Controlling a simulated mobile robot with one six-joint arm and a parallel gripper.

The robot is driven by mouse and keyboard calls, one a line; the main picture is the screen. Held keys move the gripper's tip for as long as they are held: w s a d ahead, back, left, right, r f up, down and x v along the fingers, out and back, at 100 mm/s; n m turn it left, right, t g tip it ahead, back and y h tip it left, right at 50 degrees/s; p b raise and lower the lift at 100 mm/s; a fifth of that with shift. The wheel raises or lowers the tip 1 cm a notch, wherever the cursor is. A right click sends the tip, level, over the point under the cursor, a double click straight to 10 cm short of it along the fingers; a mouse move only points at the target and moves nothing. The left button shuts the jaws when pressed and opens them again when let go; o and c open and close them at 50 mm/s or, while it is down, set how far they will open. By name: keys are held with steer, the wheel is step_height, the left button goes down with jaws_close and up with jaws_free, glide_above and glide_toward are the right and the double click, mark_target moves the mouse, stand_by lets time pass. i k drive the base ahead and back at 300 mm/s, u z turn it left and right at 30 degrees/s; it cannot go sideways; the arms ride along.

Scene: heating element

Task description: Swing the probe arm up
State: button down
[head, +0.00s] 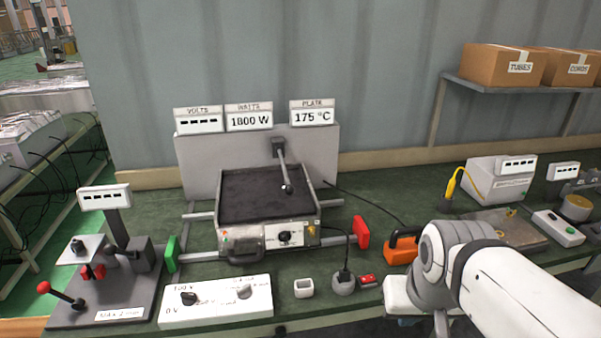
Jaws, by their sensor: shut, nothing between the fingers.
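The probe arm (282,168) is a thin metal rod hanging from a dark pivot block (278,147) on the grey back panel. It slants down over the dark hot plate (255,198), with its rounded tip (287,188) low over the plate. I cannot tell whether the tip touches the surface. The plate display (312,117) reads 175 °C and the watts display (249,120) reads 1800 W. The volts display (198,122) shows dashes. My arm is at the lower right, in front of the bench and apart from the probe arm. My gripper's fingers do not show.
A green block (171,254) and a red block (361,232) flank the heater. A stand with a red-knobbed lever (44,287) is left; an orange-handled object (402,248) is right.

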mark_target(288, 189)
steer(key=i, duration=0.95)
